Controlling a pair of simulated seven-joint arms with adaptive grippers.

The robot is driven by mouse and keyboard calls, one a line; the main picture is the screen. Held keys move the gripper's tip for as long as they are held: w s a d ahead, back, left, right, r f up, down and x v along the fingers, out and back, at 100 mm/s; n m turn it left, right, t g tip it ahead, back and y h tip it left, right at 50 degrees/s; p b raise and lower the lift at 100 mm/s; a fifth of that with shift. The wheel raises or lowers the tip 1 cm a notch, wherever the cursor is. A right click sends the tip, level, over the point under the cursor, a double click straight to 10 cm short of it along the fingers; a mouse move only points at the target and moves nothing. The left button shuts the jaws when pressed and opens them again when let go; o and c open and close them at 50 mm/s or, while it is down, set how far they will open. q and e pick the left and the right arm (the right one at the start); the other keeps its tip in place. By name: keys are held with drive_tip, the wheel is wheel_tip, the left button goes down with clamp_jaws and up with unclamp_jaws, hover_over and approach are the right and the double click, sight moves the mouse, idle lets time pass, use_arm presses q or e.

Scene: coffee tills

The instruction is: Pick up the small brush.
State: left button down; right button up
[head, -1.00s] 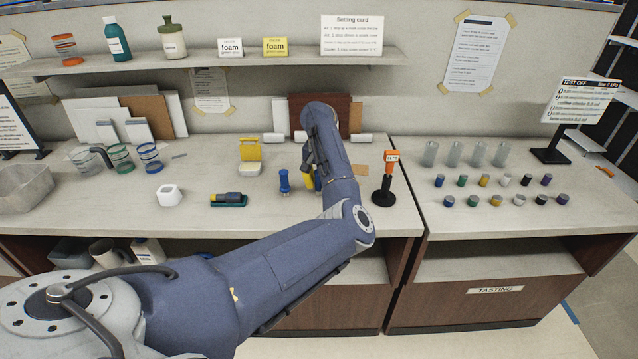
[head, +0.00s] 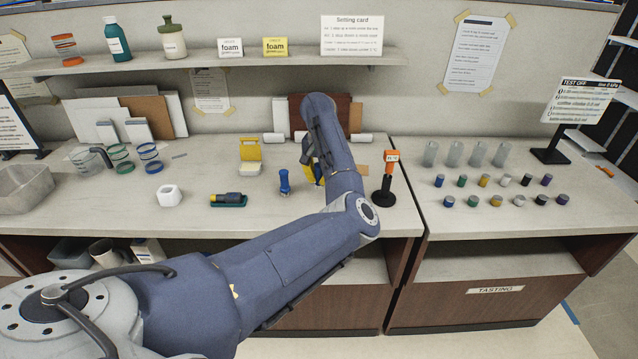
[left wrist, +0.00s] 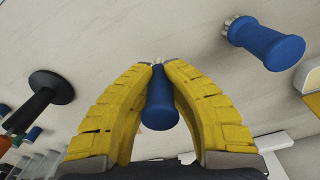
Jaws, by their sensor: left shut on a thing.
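The small brush (left wrist: 160,110) has a blue handle and a pale tip. In the left wrist view it sits between the yellow fingers of my left gripper (left wrist: 160,68), which is shut on it. In the head view my left gripper (head: 310,172) is mostly hidden behind its own arm, with only a bit of yellow and blue showing. A second blue-handled brush (head: 284,182) stands upright on the counter just left of the gripper. It also shows in the left wrist view (left wrist: 265,42), apart from the fingers, and looks larger. My right gripper is not in view.
An orange-topped device on a black stand (head: 384,190) stands close right of the arm. Several small jars stand on the right counter.

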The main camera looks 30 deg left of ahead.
use_arm(q)
wheel_tip(320, 180, up, 18)
drive_tip(key=shift+f, duration=0.25)
idle(0.6)
